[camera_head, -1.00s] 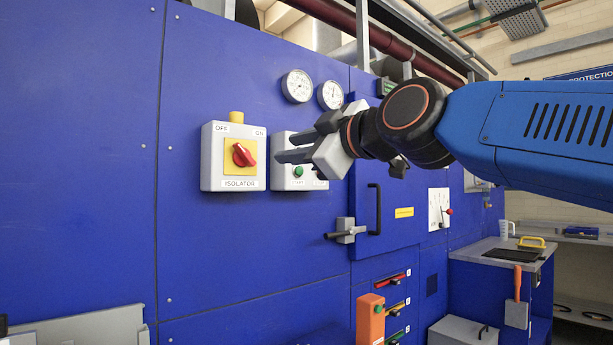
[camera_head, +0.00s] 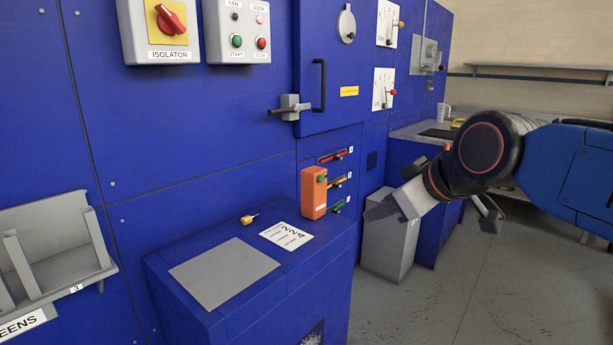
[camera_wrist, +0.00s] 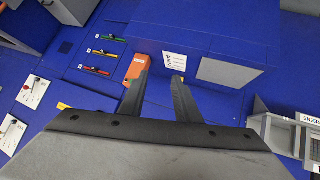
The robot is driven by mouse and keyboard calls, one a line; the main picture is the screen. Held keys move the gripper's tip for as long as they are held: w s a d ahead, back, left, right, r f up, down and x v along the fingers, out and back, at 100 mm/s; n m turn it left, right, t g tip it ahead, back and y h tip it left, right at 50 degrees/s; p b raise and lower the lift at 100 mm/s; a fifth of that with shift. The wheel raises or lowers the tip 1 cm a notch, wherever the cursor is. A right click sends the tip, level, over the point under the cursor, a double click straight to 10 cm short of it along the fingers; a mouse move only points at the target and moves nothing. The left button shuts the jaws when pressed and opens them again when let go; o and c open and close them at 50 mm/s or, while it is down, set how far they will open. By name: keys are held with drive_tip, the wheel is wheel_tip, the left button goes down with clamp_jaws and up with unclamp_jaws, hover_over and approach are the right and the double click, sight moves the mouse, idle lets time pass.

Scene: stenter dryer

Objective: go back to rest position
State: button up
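My gripper (camera_head: 378,214) hangs at the right of the head view, in front of a grey bin (camera_head: 392,245), pointing down and left, with nothing seen in it. In the wrist view my gripper's two fingers (camera_wrist: 160,80) stand apart with a gap between them. Beyond the fingers are the blue panel, an orange box and a white card. The isolator switch (camera_head: 170,20) has a red knob on a yellow plate at the upper left; the knob is tilted. The start/stop box (camera_head: 237,32) is beside it.
A blue desk (camera_head: 165,272) with a grey plate (camera_head: 224,272), a white card (camera_head: 286,236) and a yellow-tagged key (camera_head: 249,218) juts out below. An orange box (camera_head: 314,192) stands at its back. A door handle (camera_head: 319,86) sticks out. The floor (camera_head: 470,290) at right is clear.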

drive_tip(key=s+d+f+m+g+h, duration=0.1)
drive_tip(key=s+d+f+m, duration=0.1)
drive_tip(key=s+d+f, duration=0.2)
drive_tip(key=s+d+f+m+g+h, duration=0.1)
drive_tip(key=s+d+f+m, duration=0.2)
drive_tip(key=f, duration=0.7)
drive_tip(key=s+d+f+m+g+h, duration=0.2)
drive_tip(key=s+d+f+m, duration=0.1)
drive_tip(key=s+d+f, duration=0.4)
drive_tip(key=shift+s+d+f, duration=0.15)
drive_tip(key=shift+s+f, duration=0.35)
drive_tip(key=shift+s, duration=0.3)
